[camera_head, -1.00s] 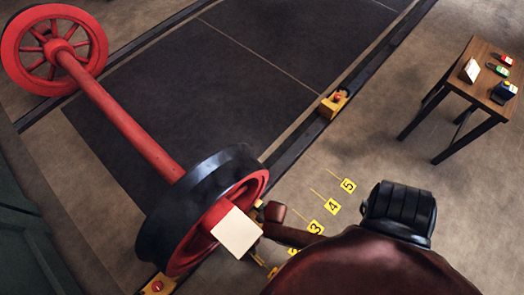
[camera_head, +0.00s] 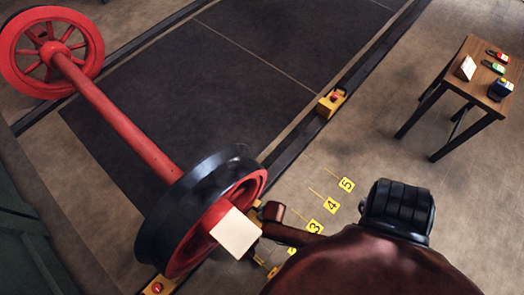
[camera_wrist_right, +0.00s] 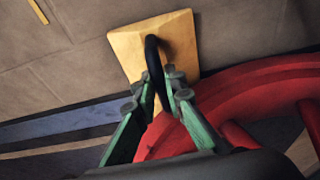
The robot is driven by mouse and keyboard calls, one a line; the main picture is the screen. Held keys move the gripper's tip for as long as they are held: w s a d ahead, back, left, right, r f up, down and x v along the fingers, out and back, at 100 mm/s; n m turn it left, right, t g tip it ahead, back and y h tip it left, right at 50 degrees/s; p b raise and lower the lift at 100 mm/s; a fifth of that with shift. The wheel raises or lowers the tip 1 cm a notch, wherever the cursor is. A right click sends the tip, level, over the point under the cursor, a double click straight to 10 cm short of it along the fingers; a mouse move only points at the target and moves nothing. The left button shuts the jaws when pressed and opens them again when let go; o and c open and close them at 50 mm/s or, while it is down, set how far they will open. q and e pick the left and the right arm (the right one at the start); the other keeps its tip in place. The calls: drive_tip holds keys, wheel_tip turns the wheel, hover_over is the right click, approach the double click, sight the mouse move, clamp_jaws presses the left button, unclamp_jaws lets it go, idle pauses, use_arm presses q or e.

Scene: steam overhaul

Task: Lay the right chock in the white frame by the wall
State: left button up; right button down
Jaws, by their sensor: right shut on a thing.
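My right gripper (camera_wrist_right: 157,93) has its green fingers shut on the black loop handle of a yellow chock (camera_wrist_right: 128,52) in the right wrist view. The chock lies against a grey floor background beside the red wheel (camera_wrist_right: 255,95). Whether it touches the floor cannot be told. In the head view, my right arm reaches to the near wheel, and its gripper and the held chock are mostly hidden there. My left gripper is not in view. I cannot make out a white frame by a wall.
A red wheelset (camera_head: 120,120) stands across the track. Numbered yellow floor markers (camera_head: 331,205) lie beside my arm. A wooden table (camera_head: 480,60) stands at right.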

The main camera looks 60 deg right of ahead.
idle(0.3)
drive_tip(key=shift+d+r+p, duration=0.1)
drive_tip(key=shift+d+p, duration=0.25)
drive_tip(key=shift+d, duration=0.2)
drive_tip(key=shift+s+d+r+p, duration=0.15)
drive_tip(key=shift+d+p, duration=0.1)
drive_tip(key=shift+d, duration=0.3)
drive_tip(key=shift+s+d+f+p, duration=0.15)
drive_tip(key=shift+d+p, duration=0.1)
drive_tip(key=shift+d, duration=0.35)
drive_tip(key=shift+s+d+r+p, duration=0.15)
drive_tip(key=shift+d+p, duration=0.1)
drive_tip(key=shift+d, duration=0.3)
